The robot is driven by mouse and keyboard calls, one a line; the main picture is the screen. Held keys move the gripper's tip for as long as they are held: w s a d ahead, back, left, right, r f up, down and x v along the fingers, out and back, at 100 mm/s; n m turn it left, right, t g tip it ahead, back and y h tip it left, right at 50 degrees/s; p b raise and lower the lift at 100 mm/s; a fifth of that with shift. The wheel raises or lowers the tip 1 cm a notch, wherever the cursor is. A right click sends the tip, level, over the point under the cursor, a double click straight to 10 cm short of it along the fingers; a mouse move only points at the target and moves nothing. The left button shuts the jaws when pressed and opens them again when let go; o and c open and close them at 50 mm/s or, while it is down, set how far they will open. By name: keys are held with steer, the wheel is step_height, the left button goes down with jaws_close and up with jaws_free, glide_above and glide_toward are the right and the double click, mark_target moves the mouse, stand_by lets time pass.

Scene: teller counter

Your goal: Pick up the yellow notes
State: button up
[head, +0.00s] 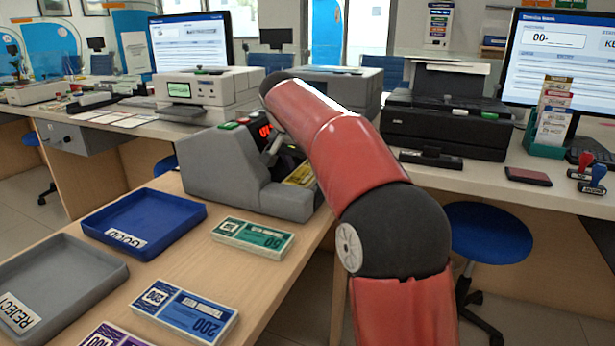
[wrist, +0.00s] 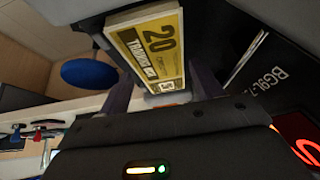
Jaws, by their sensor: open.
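The yellow notes (head: 300,173), a banded stack marked 20, sit in the front slot of the grey counting machine (head: 225,170), partly hidden by my red arm. In the wrist view the yellow notes (wrist: 157,50) stick out towards my gripper (wrist: 163,92). My gripper is open, with one dark finger on each side of the near end of the stack. I cannot tell whether either finger touches it. In the head view my gripper is mostly hidden behind my arm at the machine.
A blue tray (head: 145,222) and a grey REJECT tray (head: 62,280) lie on the wooden desk. Green notes (head: 252,238), blue notes (head: 184,312) and purple notes (head: 112,335) lie beside them. A blue stool (head: 487,232) stands right of my arm. A black printer (head: 445,115) stands on the back counter.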

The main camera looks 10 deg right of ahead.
steer(key=shift+w+d+f, duration=0.1)
steer(key=shift+w+f, duration=0.15)
steer(key=shift+f, duration=0.25)
steer(key=shift+r, duration=0.1)
steer(key=c, duration=0.8)
